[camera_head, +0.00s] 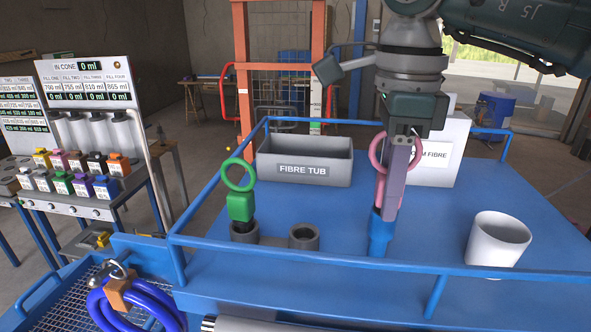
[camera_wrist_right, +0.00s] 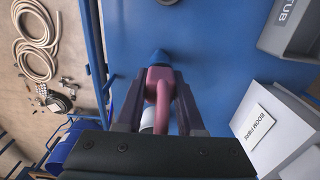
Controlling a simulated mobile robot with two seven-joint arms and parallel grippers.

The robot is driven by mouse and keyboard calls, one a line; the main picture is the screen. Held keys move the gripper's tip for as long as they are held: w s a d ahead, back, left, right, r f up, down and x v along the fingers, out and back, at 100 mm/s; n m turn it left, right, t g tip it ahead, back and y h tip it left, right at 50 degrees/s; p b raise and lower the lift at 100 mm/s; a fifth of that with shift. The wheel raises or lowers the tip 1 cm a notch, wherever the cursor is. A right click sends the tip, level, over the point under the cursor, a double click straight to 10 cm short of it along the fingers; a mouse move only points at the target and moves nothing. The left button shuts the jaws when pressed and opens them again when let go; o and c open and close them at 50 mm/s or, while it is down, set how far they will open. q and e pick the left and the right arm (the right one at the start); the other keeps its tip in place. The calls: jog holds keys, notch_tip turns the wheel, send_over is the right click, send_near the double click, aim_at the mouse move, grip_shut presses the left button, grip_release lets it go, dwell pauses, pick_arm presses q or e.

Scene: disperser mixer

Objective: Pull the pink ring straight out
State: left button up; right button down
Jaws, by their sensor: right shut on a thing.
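The pink ring (camera_head: 378,152) stands upright above a blue cylindrical piece (camera_head: 380,232) on the blue table. My right gripper (camera_head: 393,205) points down, and its fingers are shut on the pink ring. In the right wrist view the pink ring's stem (camera_wrist_right: 157,88) sits between the two fingers (camera_wrist_right: 158,108), with the blue piece (camera_wrist_right: 160,58) just beyond it. The fingers hide part of the stem, and I cannot tell how the pink part joins the blue piece. My left gripper is not in view.
A green ring (camera_head: 238,176) on a green block stands in one of two grey sockets; the other socket (camera_head: 303,237) looks empty. A grey fibre tub (camera_head: 302,170), a white box (camera_head: 446,150) and a white cup (camera_head: 498,240) stand around. Blue rails (camera_head: 330,260) edge the table.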

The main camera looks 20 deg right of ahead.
jog(key=shift+r+p, duration=0.7)
jog(key=shift+r, duration=0.45)
jog(key=shift+r+p, duration=1.1)
jog(key=shift+r, duration=0.7)
jog(key=shift+r, duration=0.1)
jog(key=shift+r+p, duration=0.95)
jog(key=shift+r, duration=1)
